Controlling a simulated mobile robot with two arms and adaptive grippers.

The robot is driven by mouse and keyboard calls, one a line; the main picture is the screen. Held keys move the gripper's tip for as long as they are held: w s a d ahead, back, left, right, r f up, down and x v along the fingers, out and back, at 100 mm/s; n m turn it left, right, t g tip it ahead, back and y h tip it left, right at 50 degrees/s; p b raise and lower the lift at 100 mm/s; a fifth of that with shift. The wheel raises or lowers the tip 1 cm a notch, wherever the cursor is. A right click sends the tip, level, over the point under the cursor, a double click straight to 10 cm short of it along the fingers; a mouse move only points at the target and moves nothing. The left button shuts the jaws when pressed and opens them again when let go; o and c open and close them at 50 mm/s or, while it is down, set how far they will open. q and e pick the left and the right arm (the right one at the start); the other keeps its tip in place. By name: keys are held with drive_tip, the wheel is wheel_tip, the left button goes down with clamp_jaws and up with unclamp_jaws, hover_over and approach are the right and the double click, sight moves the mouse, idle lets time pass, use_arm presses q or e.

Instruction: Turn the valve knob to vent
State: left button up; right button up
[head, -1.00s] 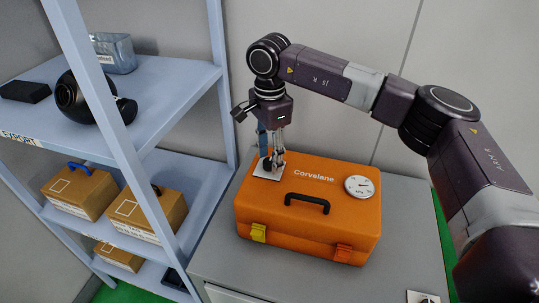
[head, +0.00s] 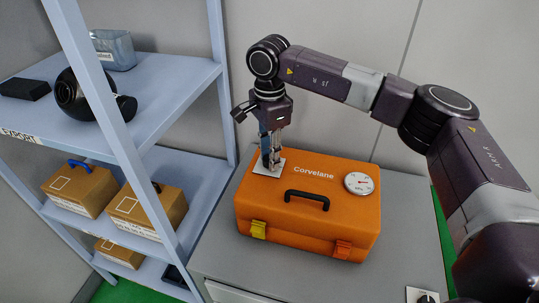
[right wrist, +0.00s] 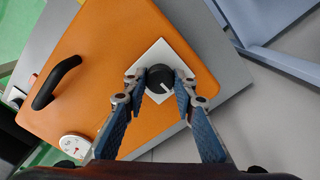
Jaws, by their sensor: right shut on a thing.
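The black valve knob (right wrist: 161,78) sits on a white plate (right wrist: 150,58) on the lid of the orange Corvelane case (head: 300,222). A light mark shows on the knob's edge in the right wrist view. My right gripper (head: 272,162) points down over the plate, and in the right wrist view its blue fingers (right wrist: 160,92) are closed on the knob from both sides. In the head view the gripper largely hides the knob. The plate's lettering cannot be read. My left gripper is not in view.
The case has a black handle (head: 306,200), a round gauge (head: 359,183), a yellow latch (head: 258,230) and an orange latch (head: 342,249). It stands on a grey cabinet (head: 216,250). A shelf rack (head: 165,85) with boxes stands close on the left.

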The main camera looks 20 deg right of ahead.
drive_tip(key=m+b, duration=0.2)
drive_tip(key=m, duration=0.1)
drive_tip(key=shift+m, duration=0.4)
drive_tip(key=m+b, duration=0.1)
drive_tip(key=m, duration=0.3)
drive_tip(key=shift+m+b, duration=0.3)
drive_tip(key=shift+b, duration=0.1)
drive_tip(key=m+b, duration=0.1)
drive_tip(key=m, duration=0.3)
drive_tip(key=m+b, duration=0.1)
drive_tip(key=m, duration=0.4)
drive_tip(key=shift+r, duration=0.1)
drive_tip(key=shift+m, duration=0.3)
drive_tip(key=o, duration=1.2)
drive_tip(key=shift+c, duration=0.2)
